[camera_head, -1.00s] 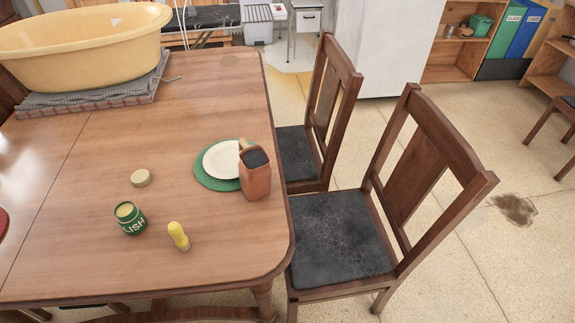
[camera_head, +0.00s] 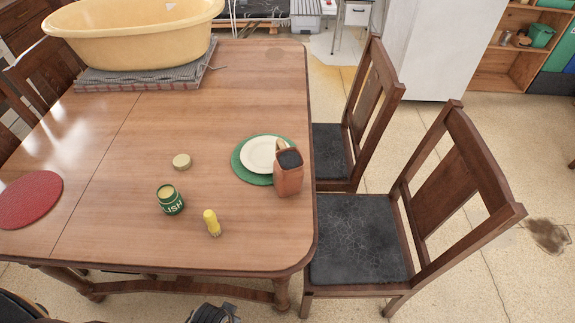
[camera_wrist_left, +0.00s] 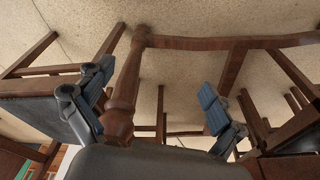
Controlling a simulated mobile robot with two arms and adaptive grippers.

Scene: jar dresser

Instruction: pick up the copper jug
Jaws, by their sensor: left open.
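The copper jug (camera_head: 289,177) is a reddish-brown vessel with a dark opening. It stands upright at the table's right side, at the front edge of a cream plate (camera_head: 259,153) on a green mat (camera_head: 239,168). My left gripper (camera_wrist_left: 152,100) is open and empty in the left wrist view, with its two fingers wide apart and a table leg (camera_wrist_left: 125,85) showing between them. The jug does not show in that view. A dark gripper part (camera_head: 212,314) shows at the bottom edge of the head view, off the table and well short of the jug. My right gripper cannot be made out.
On the wooden table (camera_head: 120,225) stand a green polish tin (camera_head: 170,205), its lid (camera_head: 181,161), a yellow brush (camera_head: 212,224), a red mat (camera_head: 30,200) and a yellow tub (camera_head: 135,40). Chairs (camera_head: 360,240) stand close on the right.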

